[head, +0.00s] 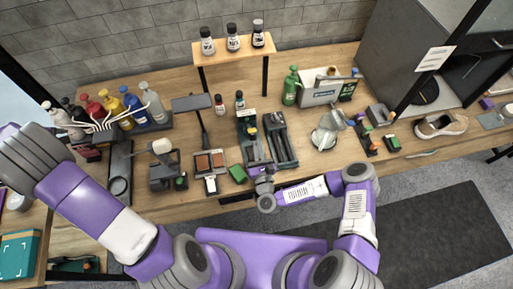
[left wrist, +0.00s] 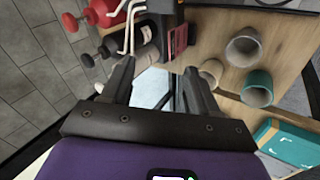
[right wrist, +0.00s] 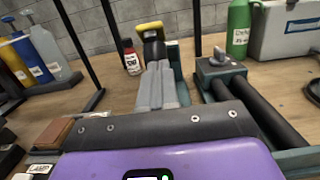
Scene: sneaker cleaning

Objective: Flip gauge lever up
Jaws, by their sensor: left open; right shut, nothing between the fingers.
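A dark green bench device, which I take to be the gauge, stands at the middle of the table; its right half has long dark cylinders (head: 281,142). In the right wrist view, a yellow-topped upright part (right wrist: 149,28), perhaps the lever, stands just beyond my fingertips; the cylinders (right wrist: 262,128) are to the right. My right gripper (right wrist: 158,72) is shut and empty, with its fingers together over the left half of the device. I cannot tell whether they touch it. My left gripper (left wrist: 158,82) is open and empty, near the bottles at the left.
A small red-capped bottle (right wrist: 131,57) stands close left of the yellow-topped part. A green bottle (head: 291,87) and a grey box (head: 320,92) stand behind right. Several spray bottles (head: 131,109) stand at the left. A raised shelf (head: 220,50) is at the back.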

